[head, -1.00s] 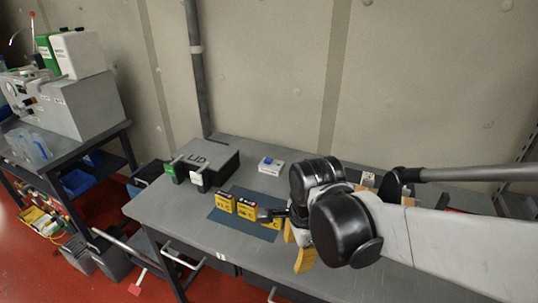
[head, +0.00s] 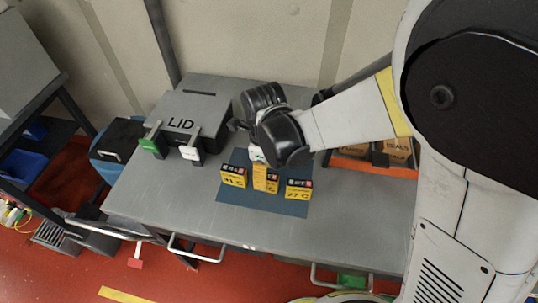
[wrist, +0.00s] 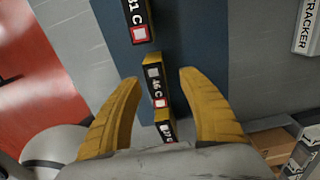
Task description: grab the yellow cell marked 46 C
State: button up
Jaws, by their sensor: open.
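Three yellow-and-black cells stand in a row on a dark blue mat (head: 240,200). The middle cell (head: 271,186) is partly covered by my gripper in the head view; in the wrist view its top (wrist: 155,85) reads 46 C. The left cell (head: 233,177) reads 31 C, and its end shows in the wrist view (wrist: 138,22). The right cell (head: 298,189) reads 27 C and is partly hidden at the bottom of the wrist view (wrist: 167,127). My gripper (wrist: 160,79) is open, its yellow fingers on either side of the 46 C cell with gaps showing.
A grey box marked LID (head: 195,105) stands at the back left of the table (head: 170,218), with green-tagged (head: 149,146) and white-tagged (head: 191,153) handles in front. An orange-edged bin (head: 372,166) lies to the right. The table front is clear.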

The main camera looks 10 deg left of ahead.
jog(key=f, duration=0.1)
jog(key=f+b, duration=0.1)
jog(key=f, duration=0.1)
jog(key=f+b, duration=0.1)
jog(key=f, duration=0.1)
jog(key=shift+s+d+f, duration=0.1)
jog(key=shift+s+f, duration=0.1)
jog(key=shift+s, duration=0.05)
jog(key=shift+r, duration=0.1)
jog(key=shift+c, duration=0.2)
grip_shut()
